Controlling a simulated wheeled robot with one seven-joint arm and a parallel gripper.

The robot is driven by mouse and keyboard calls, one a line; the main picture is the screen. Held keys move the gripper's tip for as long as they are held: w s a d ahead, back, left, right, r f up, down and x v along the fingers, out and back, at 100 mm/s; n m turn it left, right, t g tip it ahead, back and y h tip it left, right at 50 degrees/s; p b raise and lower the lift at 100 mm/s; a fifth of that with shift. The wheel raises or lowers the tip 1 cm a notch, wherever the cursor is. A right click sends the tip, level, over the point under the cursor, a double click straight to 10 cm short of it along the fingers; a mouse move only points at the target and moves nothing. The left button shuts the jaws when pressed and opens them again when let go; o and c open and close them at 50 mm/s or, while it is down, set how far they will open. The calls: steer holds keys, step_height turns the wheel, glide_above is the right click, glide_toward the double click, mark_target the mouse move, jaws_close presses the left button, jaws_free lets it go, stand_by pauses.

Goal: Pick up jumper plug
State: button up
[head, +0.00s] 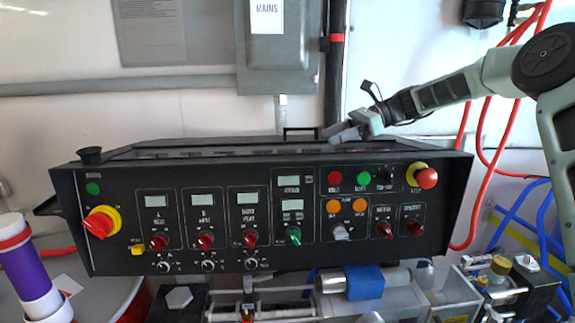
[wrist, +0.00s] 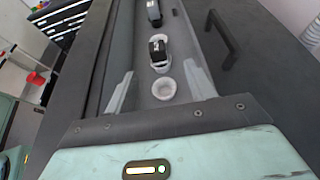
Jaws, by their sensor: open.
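In the wrist view, a small black plug with pale lettering (wrist: 158,48), which looks like the jumper plug, sits in a white round socket in a grey recessed channel. A second black piece (wrist: 153,13) is farther up the same channel, partly cut off by the frame edge. An empty white ring socket (wrist: 163,89) lies nearer to me. My gripper (wrist: 160,84) is open, with its pale fingers on either side of the channel and nothing held. In the head view, my gripper (head: 349,132) is over the back top of the black control console (head: 300,262); the plug cannot be made out there.
A black handle (wrist: 222,36) stands right of the channel in the wrist view. In the head view, a red stop knob (head: 427,178) and a yellow-red rotary switch (head: 100,222) are on the console front. A grey electrical box (head: 278,62) is on the wall behind. Red hoses (head: 482,150) hang at right.

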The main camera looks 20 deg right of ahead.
steer(key=p+x, duration=0.3)
steer(key=x, duration=0.6)
steer(key=shift+a, duration=0.2)
steer(key=p+x, duration=0.2)
steer(key=x, duration=0.1)
steer(key=p+x, duration=0.1)
steer(key=x, duration=0.1)
steer(key=shift+s, duration=0.3)
steer(key=shift+a+f, duration=0.1)
steer(key=shift+f, duration=0.1)
steer(key=c, duration=1.1)
